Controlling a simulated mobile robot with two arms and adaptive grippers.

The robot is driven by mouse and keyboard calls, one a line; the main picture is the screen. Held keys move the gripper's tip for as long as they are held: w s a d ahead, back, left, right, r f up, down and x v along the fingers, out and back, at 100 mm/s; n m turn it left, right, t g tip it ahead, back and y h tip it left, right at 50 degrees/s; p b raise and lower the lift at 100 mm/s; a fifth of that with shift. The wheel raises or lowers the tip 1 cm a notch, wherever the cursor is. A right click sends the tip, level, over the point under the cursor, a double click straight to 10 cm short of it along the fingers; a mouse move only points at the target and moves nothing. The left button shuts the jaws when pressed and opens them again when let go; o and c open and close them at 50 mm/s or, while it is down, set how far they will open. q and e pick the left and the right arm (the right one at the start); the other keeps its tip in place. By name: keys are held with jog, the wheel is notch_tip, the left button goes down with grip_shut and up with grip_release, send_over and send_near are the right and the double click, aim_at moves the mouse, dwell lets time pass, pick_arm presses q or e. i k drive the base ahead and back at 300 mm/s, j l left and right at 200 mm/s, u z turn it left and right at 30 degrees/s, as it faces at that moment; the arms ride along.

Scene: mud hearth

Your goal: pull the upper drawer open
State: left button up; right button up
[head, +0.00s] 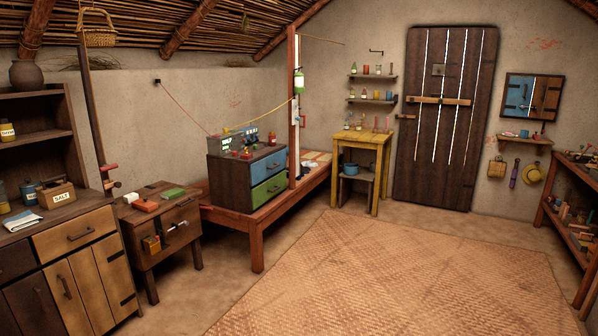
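A small dark chest (228,184) with two drawers stands on a low wooden bench in the middle left of the head view. Its upper drawer (258,168) has a blue front with a dark handle and looks shut. Its lower drawer (260,195) has a green front with a dark handle and also looks shut. A wooden post stands close to the right end of the chest front. Neither of my grippers is in view.
The low bench (257,226) juts out below the chest. A small wooden table (152,251) and a cabinet (79,233) stand to its left. A yellow table (364,139) stands beyond it. The woven mat (390,280) is clear.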

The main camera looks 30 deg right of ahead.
aim_at(263, 168)
jog(key=i+l+z, duration=0.9)
jog(key=i+z, duration=0.15)
jog(key=i, duration=0.3)
jog(key=i+z, duration=0.35)
jog(key=i, duration=0.15)
